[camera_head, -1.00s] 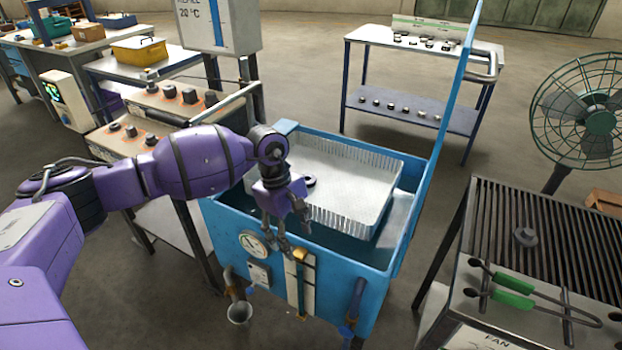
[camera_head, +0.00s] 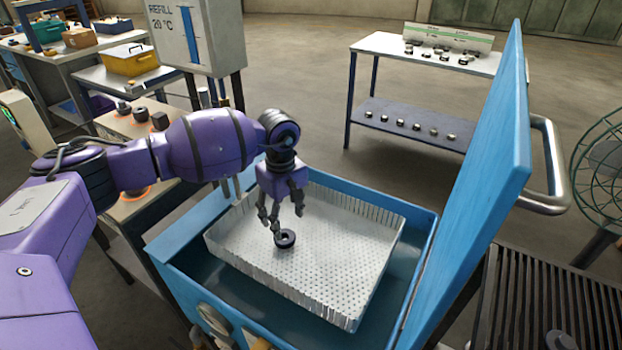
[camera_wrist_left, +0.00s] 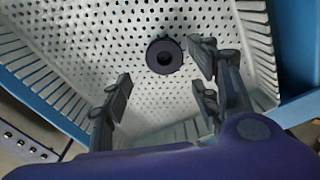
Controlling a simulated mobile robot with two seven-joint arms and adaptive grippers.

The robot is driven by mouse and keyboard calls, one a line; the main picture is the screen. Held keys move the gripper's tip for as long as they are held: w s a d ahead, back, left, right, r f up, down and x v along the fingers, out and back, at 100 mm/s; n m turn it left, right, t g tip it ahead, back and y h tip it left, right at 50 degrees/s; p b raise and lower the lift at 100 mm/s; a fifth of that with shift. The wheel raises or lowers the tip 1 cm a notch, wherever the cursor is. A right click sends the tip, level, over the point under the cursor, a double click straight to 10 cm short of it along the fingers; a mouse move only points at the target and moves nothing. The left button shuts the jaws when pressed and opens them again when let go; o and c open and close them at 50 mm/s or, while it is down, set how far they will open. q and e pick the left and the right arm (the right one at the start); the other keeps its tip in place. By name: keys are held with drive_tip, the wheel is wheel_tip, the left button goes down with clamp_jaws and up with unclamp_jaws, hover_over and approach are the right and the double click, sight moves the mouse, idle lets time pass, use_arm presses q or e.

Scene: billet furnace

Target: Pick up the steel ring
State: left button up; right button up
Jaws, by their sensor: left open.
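The steel ring (camera_head: 285,239) is dark and lies flat on the floor of a white perforated basket (camera_head: 350,262). In the left wrist view the ring (camera_wrist_left: 164,57) shows whole, with its hole visible, beyond the fingertips. My left gripper (camera_head: 284,222) is open, points down over the basket and is just above the ring in the head view. In the left wrist view its fingers (camera_wrist_left: 160,85) stand apart with nothing between them. I cannot tell the exact height gap. My right gripper is in neither view.
The basket sits inside a blue tank (camera_head: 240,318) whose lid (camera_head: 478,190) stands open on the right. A grill (camera_head: 545,310) and a fan (camera_head: 602,160) are farther right. The basket floor is otherwise bare.

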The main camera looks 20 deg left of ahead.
sight(286, 232)
use_arm(q)
drive_tip(key=f, duration=0.3)
drive_tip(key=f+p, duration=0.1)
drive_tip(key=f, duration=0.2)
drive_tip(key=shift+s+a, duration=0.1)
drive_tip(key=shift+s, duration=0.1)
drive_tip(key=shift+f, duration=0.25)
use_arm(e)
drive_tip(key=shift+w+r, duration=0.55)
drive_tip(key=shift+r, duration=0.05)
use_arm(q)
drive_tip(key=c, duration=1.3)
drive_tip(key=shift+w, duration=0.1)
clamp_jaws()
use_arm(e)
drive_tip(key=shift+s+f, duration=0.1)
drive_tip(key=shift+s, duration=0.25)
